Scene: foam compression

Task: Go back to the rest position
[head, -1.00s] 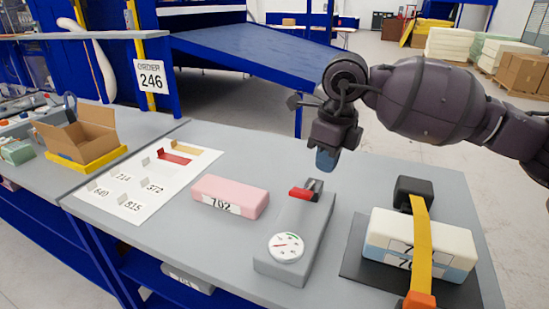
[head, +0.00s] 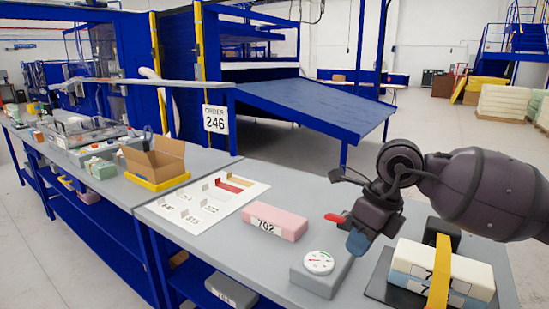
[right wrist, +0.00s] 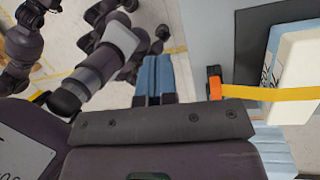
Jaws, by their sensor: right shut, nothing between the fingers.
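My right gripper (head: 358,242) is shut and empty in the head view. It hangs above the table between the grey gauge device and the strapped foam block. In the right wrist view its blue fingers (right wrist: 153,78) lie together with nothing between them. My left gripper is not in the head view. The grey gauge device (head: 312,279) has a round white dial and a red lever tip (head: 334,218); the gripper hides part of it. A pink foam block (head: 274,221) marked 702 lies left of it.
A white and blue foam block (head: 410,254) under a yellow strap (head: 440,272) sits on a dark mat at right. A white sheet (head: 167,214) with numbered spots and colored pieces lies left. An open cardboard box (head: 158,163) stands in a yellow tray. Floor beyond the table is open.

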